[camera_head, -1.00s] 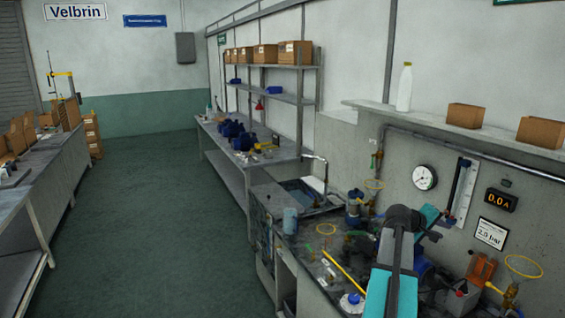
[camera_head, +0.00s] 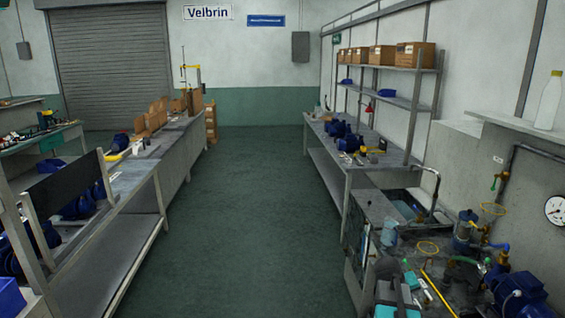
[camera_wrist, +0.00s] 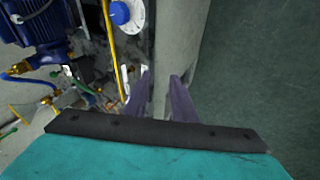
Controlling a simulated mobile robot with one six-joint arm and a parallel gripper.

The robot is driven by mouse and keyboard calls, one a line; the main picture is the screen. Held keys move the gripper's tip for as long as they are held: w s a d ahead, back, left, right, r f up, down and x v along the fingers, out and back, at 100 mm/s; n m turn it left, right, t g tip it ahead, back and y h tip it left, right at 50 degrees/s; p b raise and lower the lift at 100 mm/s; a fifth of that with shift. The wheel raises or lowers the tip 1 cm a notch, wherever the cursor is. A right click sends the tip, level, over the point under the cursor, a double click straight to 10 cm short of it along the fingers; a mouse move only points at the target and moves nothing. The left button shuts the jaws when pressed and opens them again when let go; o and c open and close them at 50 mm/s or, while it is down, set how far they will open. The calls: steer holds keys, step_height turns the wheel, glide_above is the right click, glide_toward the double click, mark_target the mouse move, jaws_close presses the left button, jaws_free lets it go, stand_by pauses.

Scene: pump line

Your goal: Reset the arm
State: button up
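My gripper (camera_wrist: 160,88) shows in the wrist view with its two dark purple fingers apart and nothing between them. It points down over the edge of the pump bench, with green floor to the right. In the head view, part of my teal and dark arm shows at the bottom right, low beside the bench. The gripper's fingers cannot be made out there.
The pump bench holds a blue pump (camera_head: 519,293), a yellow ring (camera_head: 428,248) and a sink (camera_head: 408,205). A white and blue round container (camera_wrist: 121,13) is near the gripper. A long bench (camera_head: 122,182) stands left. The green aisle floor (camera_head: 245,225) is clear.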

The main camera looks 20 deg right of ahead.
steer(key=s+a+f+n+g+y, duration=0.15)
steer(key=a+f, duration=0.35)
steer(key=a, duration=0.9)
steer(key=s+a+f+y, duration=0.1)
steer(key=a+f+y, duration=0.3)
steer(key=a, duration=1)
steer(key=s+a+f+n+y, duration=0.1)
steer(key=a+f, duration=0.5)
steer(key=a, duration=0.7)
steer(key=s+f+g+b, duration=0.2)
steer(key=s+f+b, duration=0.4)
steer(key=f, duration=0.7)
steer(key=s+f+g+b, duration=0.1)
steer(key=s+f+b, duration=0.6)
steer(key=s+f, duration=0.3)
steer(key=s+f+g+b, duration=0.2)
steer(key=s+f+b, duration=0.5)
steer(key=f, duration=0.8)
steer(key=shift+s+a+f+g, duration=0.35)
steer(key=shift+s, duration=0.75)
steer(key=shift+o, duration=1.4)
steer(key=shift+r, duration=0.15)
